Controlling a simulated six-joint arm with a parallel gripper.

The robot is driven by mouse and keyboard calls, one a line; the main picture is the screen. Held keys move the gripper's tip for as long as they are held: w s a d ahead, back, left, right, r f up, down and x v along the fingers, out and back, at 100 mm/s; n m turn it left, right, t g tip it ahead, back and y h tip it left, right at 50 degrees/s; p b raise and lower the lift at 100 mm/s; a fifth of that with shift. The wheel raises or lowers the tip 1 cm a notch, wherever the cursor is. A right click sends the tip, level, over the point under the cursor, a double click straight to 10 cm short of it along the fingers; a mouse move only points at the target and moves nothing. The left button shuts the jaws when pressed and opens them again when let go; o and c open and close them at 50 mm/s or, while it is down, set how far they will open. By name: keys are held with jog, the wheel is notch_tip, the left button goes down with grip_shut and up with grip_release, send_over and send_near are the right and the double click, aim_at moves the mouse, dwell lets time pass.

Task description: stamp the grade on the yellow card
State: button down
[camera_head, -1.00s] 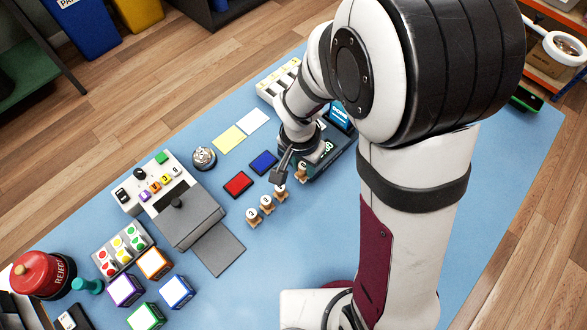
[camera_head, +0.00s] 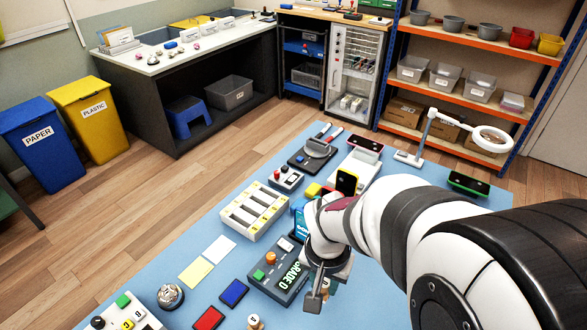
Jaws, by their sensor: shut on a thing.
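The yellow card (camera_head: 195,272) lies flat on the blue mat at the lower left, beside a white card (camera_head: 220,249). A blue ink pad (camera_head: 234,292) and a red ink pad (camera_head: 209,319) lie nearer the front. My gripper (camera_head: 314,300) is right of the pads, by the grade device's front corner. It is shut on a small wooden stamp, mostly hidden by the fingers. Another wooden stamp (camera_head: 255,322) stands at the bottom edge.
A bell (camera_head: 170,296) is left of the pads. A white slotted tray (camera_head: 255,211) is behind the cards. The mat (camera_head: 160,262) left of the cards is clear.

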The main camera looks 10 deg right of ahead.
jog(key=w+a+f, duration=0.2)
jog(key=w+a, duration=0.2)
jog(key=a, duration=0.5)
jog(key=w+a+f, duration=0.2)
jog(key=w+a, duration=0.3)
jog(key=a, duration=0.5)
jog(key=shift+s+d+f, duration=0.1)
jog(key=shift+f, duration=2.35)
jog(key=shift+f, duration=0.6)
notch_tip(320, 180, up, 7)
